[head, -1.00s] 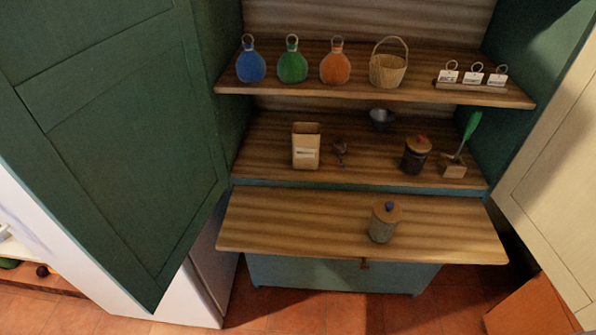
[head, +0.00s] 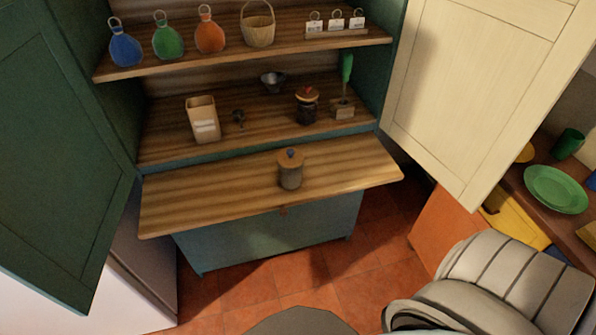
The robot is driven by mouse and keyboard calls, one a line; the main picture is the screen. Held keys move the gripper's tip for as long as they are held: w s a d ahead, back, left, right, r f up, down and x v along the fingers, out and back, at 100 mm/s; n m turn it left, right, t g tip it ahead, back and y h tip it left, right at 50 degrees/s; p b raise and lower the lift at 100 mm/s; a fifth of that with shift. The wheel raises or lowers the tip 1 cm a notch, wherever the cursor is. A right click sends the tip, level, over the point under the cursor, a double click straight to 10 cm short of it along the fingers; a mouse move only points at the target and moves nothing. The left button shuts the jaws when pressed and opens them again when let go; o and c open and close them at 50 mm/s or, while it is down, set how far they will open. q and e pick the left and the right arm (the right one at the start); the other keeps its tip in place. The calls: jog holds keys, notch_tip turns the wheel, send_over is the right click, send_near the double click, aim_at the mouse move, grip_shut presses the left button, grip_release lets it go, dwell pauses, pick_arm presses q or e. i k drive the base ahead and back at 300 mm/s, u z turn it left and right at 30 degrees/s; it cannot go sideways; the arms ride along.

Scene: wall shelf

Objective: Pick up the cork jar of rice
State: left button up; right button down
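A jar with a cork lid and a blue knob (head: 290,172) stands upright on the pulled-out wooden board (head: 190,200) of the cabinet. Its body is greyish, and I cannot make out for sure whether it holds rice. A second, darker jar with a cork lid and a red knob (head: 306,107) stands on the shelf behind, to the right. Neither of my grippers shows in the head view, and nothing touches either jar.
Open doors flank the cabinet: green (head: 60,130) left, cream (head: 470,90) right. A green plate (head: 555,189) lies far right.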

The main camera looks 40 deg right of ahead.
aim_at(291, 180)
jog(key=z, duration=0.6)
jog(key=i, duration=0.25)
jog(key=z, duration=0.6)
jog(key=k, duration=0.5)
jog(key=z, duration=2.1)
jog(key=i, duration=1.4)
jog(key=u, duration=1.95)
